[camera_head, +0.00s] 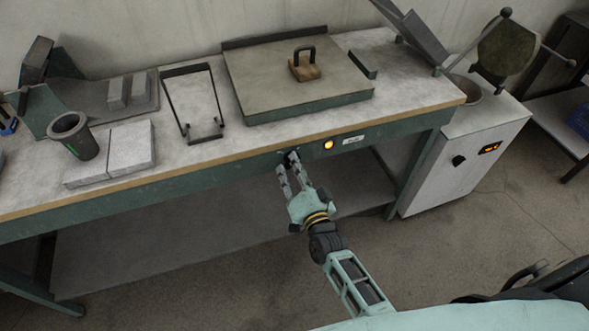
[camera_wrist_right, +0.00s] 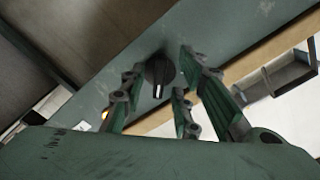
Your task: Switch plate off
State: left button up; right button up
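The hot plate (camera_head: 270,66) is a flat grey slab with a green edge on the bench top. Its black rotary knob (camera_wrist_right: 159,71) is on the bench's green front panel, and a lit orange lamp (camera_head: 328,145) glows to the right of it in the head view. My right gripper (camera_head: 290,169) is at the front panel, fingers pointing at the knob. In the wrist view the fingers of my right gripper (camera_wrist_right: 158,87) are spread with the knob between them; I cannot tell whether they touch it. My left gripper is not in view.
A wooden block with a black handle (camera_head: 305,66) sits on the plate. A wire frame (camera_head: 192,103), grey blocks (camera_head: 110,152) and a dark cup (camera_head: 72,136) stand left on the bench. A white furnace cabinet (camera_head: 465,160) stands at the right.

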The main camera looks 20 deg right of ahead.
jog(key=c, duration=0.5)
grip_shut()
